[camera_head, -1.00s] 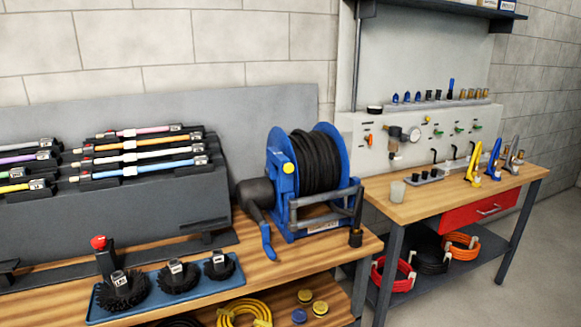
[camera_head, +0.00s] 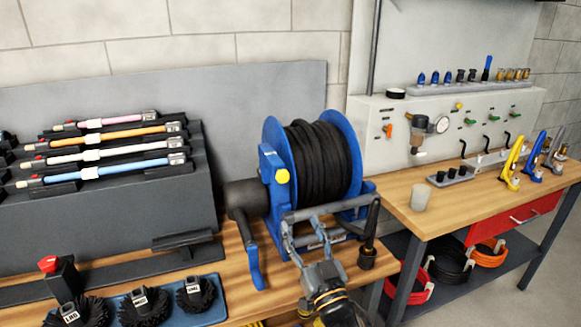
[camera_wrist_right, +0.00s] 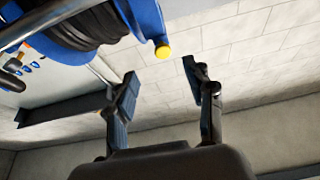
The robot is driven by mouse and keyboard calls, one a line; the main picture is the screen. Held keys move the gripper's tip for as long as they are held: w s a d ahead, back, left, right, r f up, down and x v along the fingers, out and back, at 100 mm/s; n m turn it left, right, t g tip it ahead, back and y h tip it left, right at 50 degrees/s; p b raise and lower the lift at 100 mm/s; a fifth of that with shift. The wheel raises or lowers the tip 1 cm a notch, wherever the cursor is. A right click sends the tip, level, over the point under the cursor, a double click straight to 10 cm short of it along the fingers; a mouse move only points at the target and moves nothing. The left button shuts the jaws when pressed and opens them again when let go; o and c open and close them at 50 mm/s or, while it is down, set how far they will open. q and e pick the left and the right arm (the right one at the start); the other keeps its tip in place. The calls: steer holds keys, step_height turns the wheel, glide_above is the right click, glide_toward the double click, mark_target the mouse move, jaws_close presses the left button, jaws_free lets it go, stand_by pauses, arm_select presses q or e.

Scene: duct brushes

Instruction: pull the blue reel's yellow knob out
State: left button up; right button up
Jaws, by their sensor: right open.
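The blue reel (camera_head: 272,160) stands on the wooden bench, wound with black hose. Its yellow knob (camera_head: 282,176) sticks out from the near side plate. In the right wrist view the yellow knob (camera_wrist_right: 162,51) shows at the top centre, on the blue reel (camera_wrist_right: 148,20). My right gripper (camera_head: 311,238) is open in front of the reel, lower and to the right of the knob. In the wrist view its open fingers (camera_wrist_right: 160,80) are apart and empty, with the knob beyond the gap between the tips. The left gripper is not in view.
A crank handle (camera_head: 256,268) hangs at the reel's left. The reel's grey front bar (camera_head: 330,208) is close to my right gripper. Brushes (camera_head: 145,305) stand at the lower left. A second bench (camera_head: 440,205) with a cup (camera_head: 420,197) is at the right.

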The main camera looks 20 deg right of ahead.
steer(key=r, duration=0.2)
steer(key=p, duration=0.2)
glide_toward(284, 177)
steer(key=x, duration=0.9)
steer(key=shift+w+r+p, duration=0.15)
steer(key=shift+w+p, duration=0.15)
steer(key=shift+p, duration=0.1)
steer(key=shift+w+r, duration=0.1)
steer(key=shift+w, duration=0.4)
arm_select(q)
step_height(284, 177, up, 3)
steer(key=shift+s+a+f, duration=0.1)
arm_select(e)
jaws_close()
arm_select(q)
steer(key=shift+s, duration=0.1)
arm_select(e)
steer(key=shift+s, duration=0.15)
